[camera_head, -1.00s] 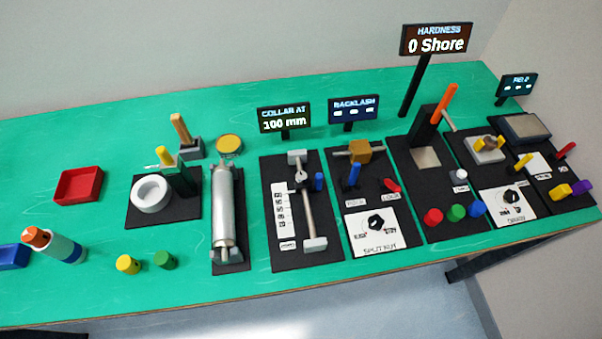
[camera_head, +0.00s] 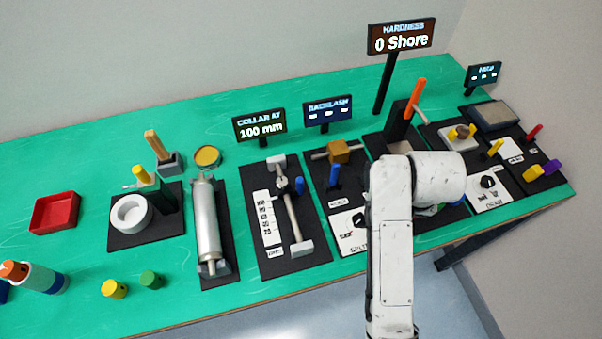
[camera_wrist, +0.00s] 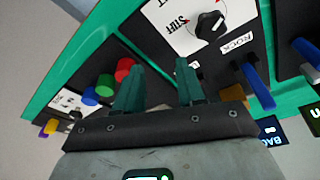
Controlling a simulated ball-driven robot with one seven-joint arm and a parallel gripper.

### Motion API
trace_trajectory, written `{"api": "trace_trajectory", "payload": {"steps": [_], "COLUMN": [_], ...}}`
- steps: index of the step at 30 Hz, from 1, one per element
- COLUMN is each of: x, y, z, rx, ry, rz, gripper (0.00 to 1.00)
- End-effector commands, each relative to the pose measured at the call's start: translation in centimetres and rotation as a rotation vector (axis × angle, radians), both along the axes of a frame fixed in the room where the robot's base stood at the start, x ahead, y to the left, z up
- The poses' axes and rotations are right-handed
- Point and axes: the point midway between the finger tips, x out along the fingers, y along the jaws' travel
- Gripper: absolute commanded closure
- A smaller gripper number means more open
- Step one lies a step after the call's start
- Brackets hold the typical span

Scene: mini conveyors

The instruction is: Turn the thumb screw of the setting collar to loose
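The setting collar (camera_head: 283,187) is a small dark piece on a grey rod (camera_head: 293,222) of a black board (camera_head: 259,258), with a white scale beside it in the head view. Its sign (camera_head: 259,125) reads "COLLAR AT 100 mm". The thumb screw is too small to tell apart from the collar there, so its setting cannot be read. The collar is not identifiable in the wrist view.
The backlash board with a black knob (camera_wrist: 209,25) and a blue lever (camera_wrist: 258,87) lies near my gripper. Red (camera_wrist: 124,68) and green (camera_wrist: 105,85) buttons are on the neighbouring board. A grey roller (camera_head: 207,220) stands left of the collar board.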

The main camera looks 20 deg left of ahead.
Motion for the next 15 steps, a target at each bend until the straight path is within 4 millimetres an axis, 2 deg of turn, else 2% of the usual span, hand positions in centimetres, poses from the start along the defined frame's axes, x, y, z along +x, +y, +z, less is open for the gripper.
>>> {"api": "trace_trajectory", "payload": {"steps": [1, 4, 9, 12, 15], "x": [1.1, 2.1, 1.8, 0.8, -0.2], "y": [3.3, 8.8, 18.1, 22.2, 24.9], "z": [1.1, 2.9, 6.7, 8.6, 9.9], "rx": [0.002, -0.001, -0.012, -0.02, -0.028], "ry": [0.019, 0.065, 0.145, 0.182, 0.207], "rz": [0.024, 0.055, 0.114, 0.144, 0.164], "gripper": [0.61, 0.61, 0.61, 0.61, 0.61]}}
